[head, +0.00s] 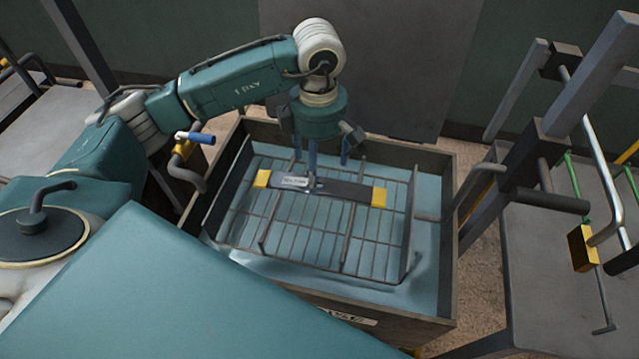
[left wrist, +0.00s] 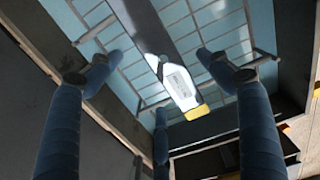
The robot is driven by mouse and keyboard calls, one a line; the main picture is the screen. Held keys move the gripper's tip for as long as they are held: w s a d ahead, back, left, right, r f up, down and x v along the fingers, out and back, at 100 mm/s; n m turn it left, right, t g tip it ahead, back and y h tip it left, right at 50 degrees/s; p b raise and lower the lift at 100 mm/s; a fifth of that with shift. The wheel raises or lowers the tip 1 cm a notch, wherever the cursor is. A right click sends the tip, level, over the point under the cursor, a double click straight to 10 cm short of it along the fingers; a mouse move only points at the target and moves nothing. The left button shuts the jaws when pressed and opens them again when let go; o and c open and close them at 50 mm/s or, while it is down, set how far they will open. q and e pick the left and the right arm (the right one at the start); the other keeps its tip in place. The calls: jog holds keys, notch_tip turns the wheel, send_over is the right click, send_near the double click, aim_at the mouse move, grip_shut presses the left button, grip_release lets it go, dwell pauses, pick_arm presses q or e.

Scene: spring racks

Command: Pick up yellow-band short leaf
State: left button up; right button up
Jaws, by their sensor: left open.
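The yellow-band short leaf (head: 335,188) is a dark flat bar with a yellow band at each end and a pale label near its left end. It lies across a wire rack (head: 285,240) inside a shallow box (head: 449,230). My left gripper (head: 318,160) points down over the leaf's left half, its blue fingers open and apart. In the left wrist view, the leaf (left wrist: 182,84) runs between the spread fingers of the gripper (left wrist: 160,60), with one yellow end showing. I cannot tell whether any finger touches it. My right gripper is not in view.
The box walls and the rack's upright side bars stand around the leaf. A dark metal frame (head: 550,150) with bars and a yellow block (head: 583,248) stands at the right. A yellow and blue handle (head: 190,145) is by the box's left corner.

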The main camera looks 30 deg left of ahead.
aim_at(321, 181)
pick_arm(q)
notch_tip(321, 181, down, 4)
jog(key=shift+w+d+f+p, duration=0.15)
jog(key=shift+f+p, duration=0.1)
jog(key=shift+p, duration=0.75)
jog(key=shift+f, duration=0.25)
jog(key=c, duration=1.5)
jog(key=shift+w+r, duration=0.1)
jog(key=shift+w, duration=0.05)
jog(key=shift+c, duration=0.7)
